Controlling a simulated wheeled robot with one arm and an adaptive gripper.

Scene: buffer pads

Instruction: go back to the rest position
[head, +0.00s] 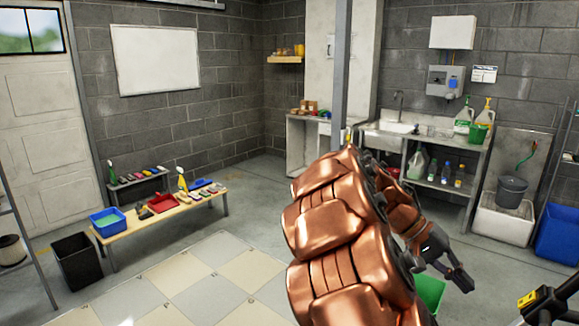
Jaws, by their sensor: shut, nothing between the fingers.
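My copper-coloured arm fills the lower middle of the head view. My gripper (465,283) hangs at its end, right of the middle, with dark fingers pointing down and right. It is shut and holds nothing. It is above the floor, near a green container (429,293) that is partly hidden behind my arm. No buffer pad can be made out for certain.
A wooden bench (155,221) with a blue tub (108,221), a red tray (161,203) and small items stands at left, beside a black bin (75,262). A sink counter (425,142) stands behind my arm. The tiled floor (215,270) at centre left is clear.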

